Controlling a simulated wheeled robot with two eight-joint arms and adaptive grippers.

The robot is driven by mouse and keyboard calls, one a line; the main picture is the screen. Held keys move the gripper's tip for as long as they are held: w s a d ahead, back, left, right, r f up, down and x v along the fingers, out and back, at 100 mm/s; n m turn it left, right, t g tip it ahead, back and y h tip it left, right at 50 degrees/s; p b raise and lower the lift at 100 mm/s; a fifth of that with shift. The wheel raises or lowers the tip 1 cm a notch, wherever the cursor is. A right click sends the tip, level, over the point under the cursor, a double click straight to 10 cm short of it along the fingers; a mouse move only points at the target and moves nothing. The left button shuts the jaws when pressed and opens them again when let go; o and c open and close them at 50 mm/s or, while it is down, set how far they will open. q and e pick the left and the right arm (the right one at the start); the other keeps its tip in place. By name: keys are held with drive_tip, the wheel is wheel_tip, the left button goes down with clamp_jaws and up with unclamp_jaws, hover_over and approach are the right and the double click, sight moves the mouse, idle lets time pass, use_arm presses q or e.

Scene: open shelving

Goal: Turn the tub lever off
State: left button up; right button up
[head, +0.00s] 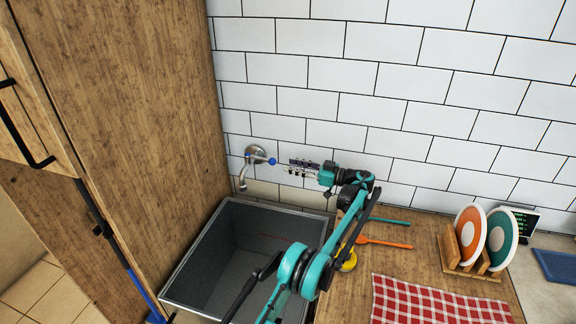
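The tub (169,291) is a deep grey rectangular basin set at the end of the wooden counter. A metal tap with a curved spout (242,180) comes out of the tiled wall above its back edge. Its lever (271,161) has a blue tip and points right. A small gap seems to lie between fingers and lever. The fingers are too small to tell their opening. My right gripper is out of view.
A tall wooden cabinet (130,110) stands close on the left. Green and orange utensils (385,243) and a yellow item (348,261) lie on the counter. A plate rack (449,249) and a red checked cloth (430,302) are farther right.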

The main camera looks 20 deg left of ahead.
use_arm(q)
drive_tip(key=shift+a, duration=0.1)
drive_tip(key=c, duration=0.5)
drive_tip(key=a+f+h, duration=0.1)
drive_tip(key=a+f, duration=0.1)
drive_tip(key=a+f+h+p, duration=0.1)
drive_tip(key=a+f+h, duration=0.1)
drive_tip(key=a+f, duration=0.1)
drive_tip(key=s+a+f+h, duration=0.1)
drive_tip(key=a+f+h, duration=0.1)
drive_tip(key=a+f, duration=0.1)
drive_tip(key=shift+s+a+f+n, duration=0.1)
drive_tip(key=shift+f+n, duration=0.05)
drive_tip(key=shift+n, duration=0.15)
clamp_jaws()
drive_tip(key=n+t+h+p, duration=0.6)
drive_tip(key=n+t+h, duration=0.75)
drive_tip(key=n, duration=0.35)
approach(258, 159)
drive_tip(key=s+d, duration=0.3)
drive_tip(key=s, duration=0.5)
drive_tip(key=w+f+t+b, duration=0.1)
drive_tip(key=w+f+b, duration=0.1)
drive_tip(key=w, duration=1.2)
drive_tip(key=shift+a+f+n+b, duration=0.25)
drive_tip(key=shift+f+n+b, duration=0.1)
drive_tip(key=shift+f, duration=0.3)
